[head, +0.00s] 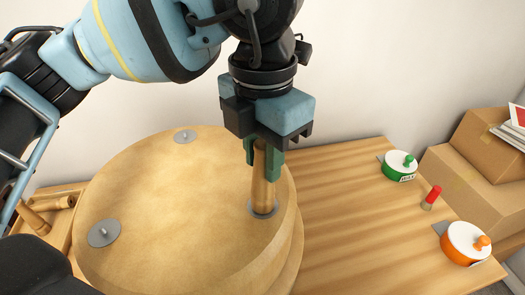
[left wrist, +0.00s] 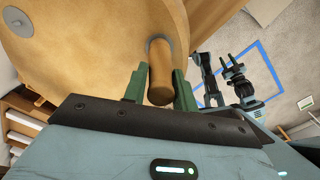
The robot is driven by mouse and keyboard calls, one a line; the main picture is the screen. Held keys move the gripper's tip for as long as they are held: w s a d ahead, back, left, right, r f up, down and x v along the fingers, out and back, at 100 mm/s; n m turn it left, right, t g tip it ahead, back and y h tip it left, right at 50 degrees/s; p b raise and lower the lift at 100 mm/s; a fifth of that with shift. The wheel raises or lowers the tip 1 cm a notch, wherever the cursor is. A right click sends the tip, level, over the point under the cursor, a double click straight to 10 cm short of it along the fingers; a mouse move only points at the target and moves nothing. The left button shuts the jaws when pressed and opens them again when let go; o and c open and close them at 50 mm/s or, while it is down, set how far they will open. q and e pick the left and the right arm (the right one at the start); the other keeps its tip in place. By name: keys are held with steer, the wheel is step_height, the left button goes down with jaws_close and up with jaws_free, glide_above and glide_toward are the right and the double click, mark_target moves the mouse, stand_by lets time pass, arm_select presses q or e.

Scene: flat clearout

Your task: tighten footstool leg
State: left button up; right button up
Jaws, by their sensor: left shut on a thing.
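The footstool (head: 170,225) lies upside down on the wooden table, a round tan body with grey metal plates on its upturned face. Two plates, at the back (head: 185,136) and front left (head: 104,233), carry a short stud and no leg. A wooden leg (head: 262,192) stands upright on the plate at the right. My left gripper (head: 264,158) comes down from above with its green fingers shut on the upper part of this leg. In the left wrist view the leg (left wrist: 160,75) sits between the two fingers, its base at the plate.
Loose wooden legs (head: 48,205) lie in a tray at the left. Cardboard boxes (head: 460,180) stand beyond.

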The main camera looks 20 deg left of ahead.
arm_select(q)
steer(key=shift+s+f+n+p, duration=0.1)
steer(key=shift+f+n+p, duration=0.1)
steer(key=shift+n+p, duration=0.25)
steer(key=o, duration=0.6)
steer(key=shift+n, duration=0.25)
steer(key=o, duration=0.5)
steer(key=shift+r, duration=3.95)
